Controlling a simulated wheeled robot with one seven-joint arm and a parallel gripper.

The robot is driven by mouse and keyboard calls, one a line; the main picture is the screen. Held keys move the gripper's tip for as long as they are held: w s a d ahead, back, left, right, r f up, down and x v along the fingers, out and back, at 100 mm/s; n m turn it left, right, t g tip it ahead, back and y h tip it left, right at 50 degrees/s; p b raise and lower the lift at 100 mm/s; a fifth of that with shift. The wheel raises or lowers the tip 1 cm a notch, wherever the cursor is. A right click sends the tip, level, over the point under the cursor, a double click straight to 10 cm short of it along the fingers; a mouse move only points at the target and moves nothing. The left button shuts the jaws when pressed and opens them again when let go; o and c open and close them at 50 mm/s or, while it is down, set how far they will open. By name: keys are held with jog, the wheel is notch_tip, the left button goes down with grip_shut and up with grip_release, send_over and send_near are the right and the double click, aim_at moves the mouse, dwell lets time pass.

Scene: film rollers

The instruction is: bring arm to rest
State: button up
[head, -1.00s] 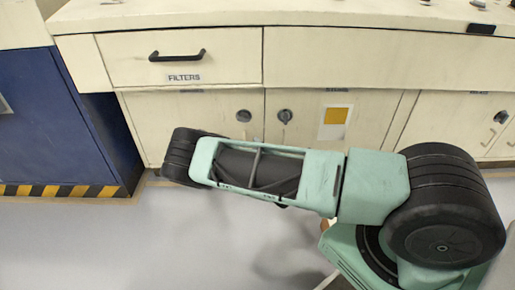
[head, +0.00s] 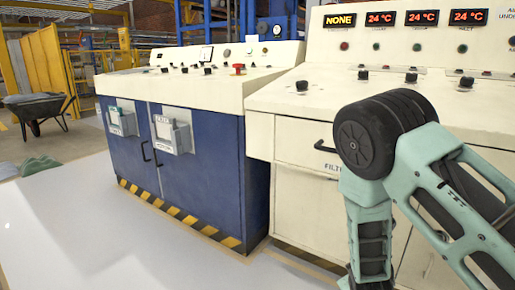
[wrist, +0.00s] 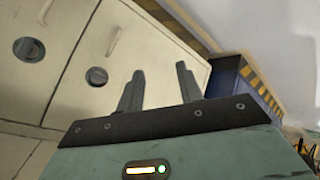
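My arm (head: 430,185) is green with black joints and shows at the right of the head view, bent at a black joint, in front of the cream console. My gripper is out of the head view. In the wrist view my gripper (wrist: 158,90) shows two dark fingers standing apart, open, with nothing between them. Beyond the fingers are the cream cabinet doors and a yellow-black striped base edge.
A cream control console (head: 400,85) with red displays stands close behind my arm. A blue cabinet (head: 190,160) with a striped base stands to its left. A wheelbarrow (head: 36,108) is at far left. The pale floor (head: 120,240) in front is clear.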

jog(key=s+a+r+g+y, duration=0.5)
jog(key=s+a+r, duration=0.8)
jog(key=a, duration=0.3)
jog(key=s+d+r+n+g+h, duration=0.1)
jog(key=s+r+n+g, duration=0.1)
jog(key=s+r, duration=0.55)
jog(key=s+d+r+n+g, duration=0.15)
jog(key=s+r, duration=0.25)
jog(key=s, duration=0.6)
notch_tip(320, 180, up, 38)
jog(key=p, duration=3.8)
jog(key=shift+s, duration=0.15)
jog(key=shift+a+f, duration=0.1)
jog(key=shift+f, duration=0.1)
jog(key=shift+c, duration=0.4)
